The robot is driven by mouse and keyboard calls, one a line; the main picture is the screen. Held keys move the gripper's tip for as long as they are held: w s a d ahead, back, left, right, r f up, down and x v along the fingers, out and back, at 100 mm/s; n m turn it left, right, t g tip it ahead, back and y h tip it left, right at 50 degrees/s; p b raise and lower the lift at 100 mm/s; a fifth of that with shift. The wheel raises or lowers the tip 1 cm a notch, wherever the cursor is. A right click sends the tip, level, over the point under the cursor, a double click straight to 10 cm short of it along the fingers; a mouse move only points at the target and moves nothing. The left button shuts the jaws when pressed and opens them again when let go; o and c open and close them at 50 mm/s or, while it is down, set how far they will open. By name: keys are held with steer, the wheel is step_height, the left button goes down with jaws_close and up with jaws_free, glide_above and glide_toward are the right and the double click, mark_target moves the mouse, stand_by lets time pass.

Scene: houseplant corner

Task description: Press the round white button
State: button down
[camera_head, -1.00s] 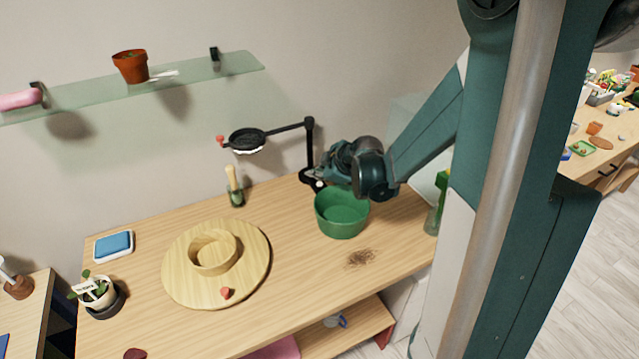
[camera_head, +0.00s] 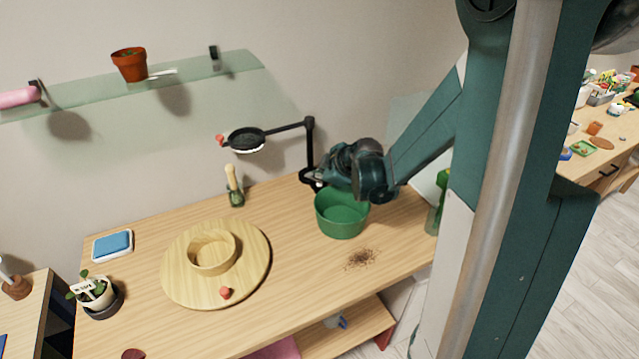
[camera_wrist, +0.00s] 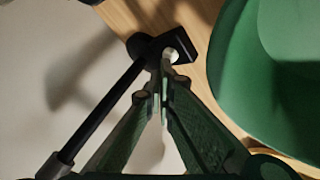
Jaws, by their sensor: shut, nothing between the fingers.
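The round white button (camera_wrist: 173,54) sits on the black base (camera_wrist: 184,50) of the lamp with the jointed arm. In the wrist view, my gripper (camera_wrist: 163,74) is shut and empty, with its fingertips right beside the button and partly over it. I cannot tell whether they touch it. In the head view, the lamp (camera_head: 310,150) stands at the back of the wooden table, and my gripper (camera_head: 321,178) is down at its base, hiding the button.
A green pot (camera_head: 342,222) stands close in front of my gripper, and its rim is near in the wrist view. A round wooden board (camera_head: 178,275) lies to the left. A small brush (camera_head: 235,185) stands behind it. Spilled soil (camera_head: 360,259) lies in front of the pot.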

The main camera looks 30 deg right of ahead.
steer(key=shift+f, duration=0.2)
steer(key=shift+r, duration=0.1)
stand_by(0.4)
steer(key=shift+r+p, duration=0.3)
steer(key=shift+r, duration=0.3)
steer(key=shift+r, duration=0.1)
steer(key=shift+r+p, duration=1.9)
steer(key=shift+r, duration=1)
